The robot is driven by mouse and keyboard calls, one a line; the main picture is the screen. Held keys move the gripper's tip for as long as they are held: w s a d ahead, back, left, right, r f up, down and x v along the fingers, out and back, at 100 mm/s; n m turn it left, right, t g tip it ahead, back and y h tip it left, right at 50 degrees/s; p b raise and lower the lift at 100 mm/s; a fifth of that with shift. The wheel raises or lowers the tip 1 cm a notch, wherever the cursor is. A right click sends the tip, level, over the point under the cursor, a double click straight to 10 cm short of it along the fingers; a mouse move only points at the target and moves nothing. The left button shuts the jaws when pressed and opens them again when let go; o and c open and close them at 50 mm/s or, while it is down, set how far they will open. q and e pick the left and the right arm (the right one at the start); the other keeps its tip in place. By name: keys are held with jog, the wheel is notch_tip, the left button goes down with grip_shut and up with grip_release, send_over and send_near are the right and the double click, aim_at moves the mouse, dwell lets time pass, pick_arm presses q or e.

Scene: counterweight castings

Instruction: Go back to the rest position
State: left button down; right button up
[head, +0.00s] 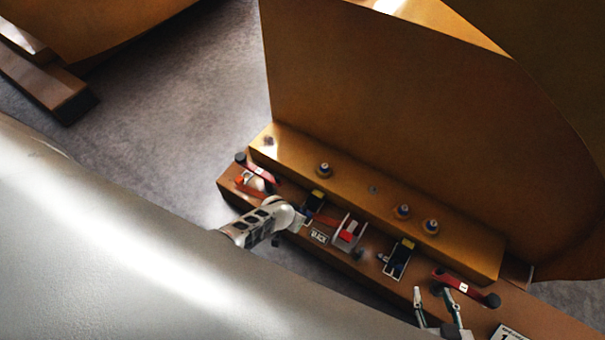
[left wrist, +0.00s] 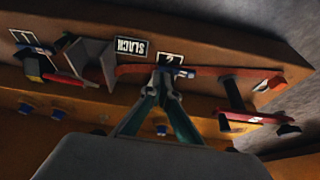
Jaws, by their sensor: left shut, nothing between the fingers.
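My left gripper (left wrist: 164,84) is shut and empty. In the left wrist view its fingertips meet beside a small plate marked 2 (left wrist: 170,60), near an orange-red strap (left wrist: 215,71); whether they touch either is unclear. In the head view my left arm reaches over the brown ledge, and its fingers are mostly hidden. My right gripper (head: 435,296) shows at the lower right of the head view. Its fingers stand apart, with nothing between them, beside a red handle (head: 460,287) with dark ends.
The ledge (head: 540,318) carries a SLACK sign (head: 319,236), a red-and-white block (head: 349,234), a yellow-and-black part (head: 399,259) and another red handle (head: 257,170). Blue-ringed knobs (head: 403,211) stand on the step behind. A tall orange casting (head: 400,110) rises beyond. Grey floor (head: 190,100) is open at left.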

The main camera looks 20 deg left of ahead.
pick_arm(q)
jog(key=s+a+r+m+t+y, duration=0.15)
jog(key=s+a+r, duration=0.4)
jog(key=r, duration=0.65)
jog(key=s+a+r+m+y, duration=0.2)
jog(key=s+a+r, duration=0.2)
jog(key=s+r, duration=0.55)
jog(key=s+a+r+m+y, duration=0.2)
jog(key=s+a+r, duration=0.25)
jog(key=r, duration=1.05)
jog(key=w+d+f+n+t+h+p, duration=0.1)
jog(key=w+d+f+t+h+p, duration=0.1)
jog(key=d, duration=0.6)
jog(key=w+d+f+n+t+h+p, duration=0.1)
jog(key=d+f+n+t+h+p, duration=0.1)
jog(key=d+f+h, duration=0.3)
jog(key=shift+w+d+f+p, duration=0.2)
jog(key=shift+w+d+p, duration=0.25)
jog(key=shift+d, duration=0.95)
pick_arm(e)
jog(key=shift+s+a+r, duration=0.15)
jog(key=shift+a+r, duration=0.1)
jog(key=shift+r, duration=0.6)
jog(key=shift+s+a+r, duration=0.15)
jog(key=shift+a+r, duration=0.1)
jog(key=shift+r, duration=0.55)
pick_arm(q)
jog(key=shift+t, duration=0.25)
